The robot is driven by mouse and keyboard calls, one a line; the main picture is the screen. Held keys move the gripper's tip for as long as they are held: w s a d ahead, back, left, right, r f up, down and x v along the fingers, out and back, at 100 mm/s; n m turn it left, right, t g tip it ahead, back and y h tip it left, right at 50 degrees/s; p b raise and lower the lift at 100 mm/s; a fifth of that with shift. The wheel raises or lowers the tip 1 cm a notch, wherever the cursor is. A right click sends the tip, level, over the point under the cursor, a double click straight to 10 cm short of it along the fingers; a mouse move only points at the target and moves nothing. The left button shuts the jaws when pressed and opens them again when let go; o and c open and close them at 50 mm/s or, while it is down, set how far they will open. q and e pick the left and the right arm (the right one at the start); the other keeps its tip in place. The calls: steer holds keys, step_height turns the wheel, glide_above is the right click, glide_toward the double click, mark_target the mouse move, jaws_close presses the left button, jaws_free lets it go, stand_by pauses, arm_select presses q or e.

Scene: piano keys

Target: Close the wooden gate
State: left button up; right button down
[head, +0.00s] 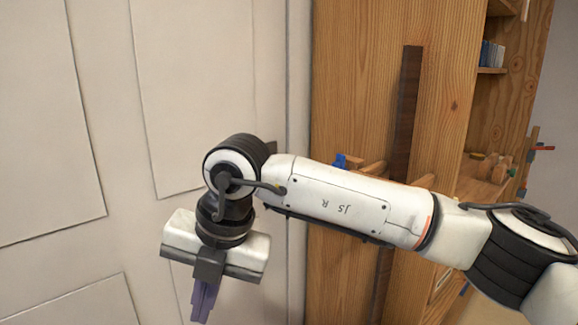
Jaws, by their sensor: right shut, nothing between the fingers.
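A tall light-brown wooden panel (360,90), which looks like the wooden gate, stands upright right of centre. A dark brown vertical bar (408,110) runs down its face. To its right an interior with shelves is visible, so it appears to stand open; its hinge side cannot be told. My right arm crosses in front of the panel and hides its middle. My right gripper (204,300) points down at the lower left, shut and empty, with purple fingers. It is left of the panel, in front of a white door. My left gripper is out of view.
A white panelled door (190,90) fills the left side. A small blue object (340,160) and wooden pieces show just above my right forearm.

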steer(key=w+d+r+m+t+h, duration=0.3)
steer(key=w+d+r+m+h, duration=0.15)
steer(key=d+r, duration=0.55)
steer(key=w+d+r+m+t+h, duration=0.2)
steer(key=w+d+r+m+h, duration=0.3)
steer(key=d+r, duration=0.55)
steer(key=w+d+f+n+p, duration=0.1)
steer(key=w+d+f+p, duration=0.2)
steer(key=w+d+f, duration=0.3)
steer(key=shift+w+d+f+h, duration=0.4)
steer(key=shift+w+d, duration=0.4)
steer(key=shift+d, duration=0.25)
steer(key=shift+r+n+t, duration=0.1)
steer(key=shift+n+t, duration=0.15)
steer(key=shift+t, duration=0.05)
